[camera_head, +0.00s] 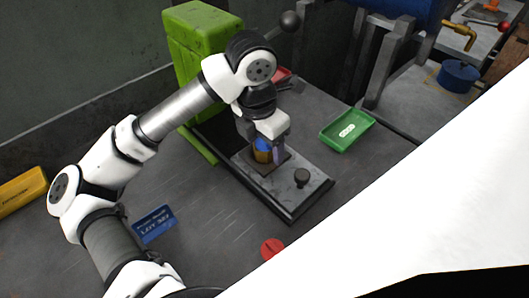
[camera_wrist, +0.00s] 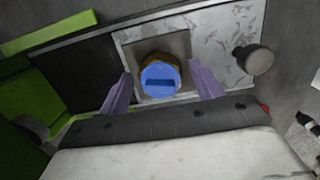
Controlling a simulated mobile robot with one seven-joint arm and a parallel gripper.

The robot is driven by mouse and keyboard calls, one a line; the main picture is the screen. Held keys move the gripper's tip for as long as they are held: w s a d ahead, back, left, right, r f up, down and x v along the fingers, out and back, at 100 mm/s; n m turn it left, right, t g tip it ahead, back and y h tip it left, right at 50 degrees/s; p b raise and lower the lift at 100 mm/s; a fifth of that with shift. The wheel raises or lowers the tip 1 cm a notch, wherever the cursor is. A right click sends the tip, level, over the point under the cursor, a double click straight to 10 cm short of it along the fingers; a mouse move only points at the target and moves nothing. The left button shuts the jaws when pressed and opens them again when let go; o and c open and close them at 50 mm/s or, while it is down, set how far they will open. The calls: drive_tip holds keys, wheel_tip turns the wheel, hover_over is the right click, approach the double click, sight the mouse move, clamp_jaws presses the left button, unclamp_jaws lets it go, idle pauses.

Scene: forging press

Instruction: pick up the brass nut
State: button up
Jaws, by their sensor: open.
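The brass nut (camera_wrist: 147,64) stands on a square plate (camera_wrist: 183,42) set in the metal base plate (camera_wrist: 222,30). A blue round piece with a dark slot (camera_wrist: 160,80) covers most of the nut's top in the wrist view. The nut also shows in the head view (camera_head: 262,156), partly hidden by my gripper. My gripper (camera_wrist: 162,82) is open, with one purple finger on each side of the nut and visible gaps between. In the head view my gripper (camera_head: 266,148) points down over the nut.
A dark knob (camera_head: 302,177) stands on the base plate, right of the nut. A green press frame (camera_head: 203,38) rises behind. The bench's left-centre is clear.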

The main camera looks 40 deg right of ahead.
drive_tip(key=shift+r, duration=0.1)
drive_tip(key=shift+c, duration=0.4)
drive_tip(key=c, duration=1.2)
drive_tip(key=shift+c, duration=0.6)
drive_tip(key=shift+r, duration=0.15)
